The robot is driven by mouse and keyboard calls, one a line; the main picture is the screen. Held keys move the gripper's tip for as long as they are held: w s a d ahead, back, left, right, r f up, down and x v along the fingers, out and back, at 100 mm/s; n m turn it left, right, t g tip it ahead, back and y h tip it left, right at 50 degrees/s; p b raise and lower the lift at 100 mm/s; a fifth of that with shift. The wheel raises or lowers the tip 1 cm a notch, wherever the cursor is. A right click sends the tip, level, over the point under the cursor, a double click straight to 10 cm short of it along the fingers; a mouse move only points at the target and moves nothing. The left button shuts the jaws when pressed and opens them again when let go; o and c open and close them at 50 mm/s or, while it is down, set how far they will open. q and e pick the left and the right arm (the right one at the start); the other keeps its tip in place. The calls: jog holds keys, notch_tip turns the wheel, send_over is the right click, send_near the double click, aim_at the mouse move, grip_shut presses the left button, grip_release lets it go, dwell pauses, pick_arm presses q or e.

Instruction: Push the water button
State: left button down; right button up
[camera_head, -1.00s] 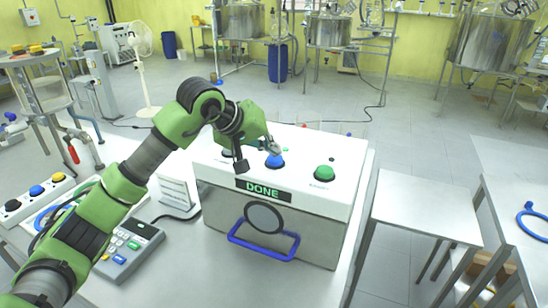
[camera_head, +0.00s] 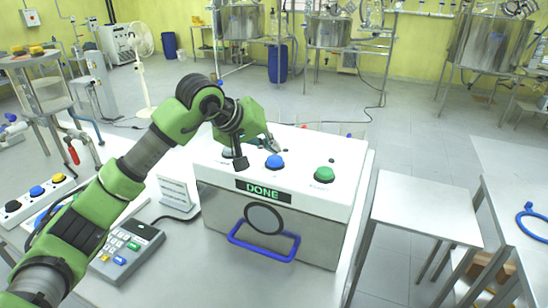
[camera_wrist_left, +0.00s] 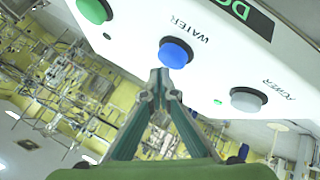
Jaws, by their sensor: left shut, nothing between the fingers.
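The water button (camera_head: 275,161) is a blue dome on top of a white box (camera_head: 345,150) whose front display (camera_head: 263,190) reads "DONE". In the left wrist view the blue button (camera_wrist_left: 175,53) has the label "WATER" beside it. My left gripper (camera_head: 270,138) is over the box top, just behind the blue button. In the left wrist view its shut, empty fingertips (camera_wrist_left: 160,76) lie just below the button, seemingly apart from it. My right gripper is not in view.
A green button (camera_head: 324,174) sits right of the blue one. A grey button labelled "POWER" (camera_wrist_left: 248,99) is on the other side. A blue handle (camera_head: 262,245) sticks out of the box front. A keypad device (camera_head: 125,250) stands at left.

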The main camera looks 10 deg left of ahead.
aim_at(272, 159)
pick_arm(q)
jog(key=shift+r+p, duration=1.7)
jog(key=shift+r, duration=1.35)
jog(key=c, duration=2.8)
grip_release()
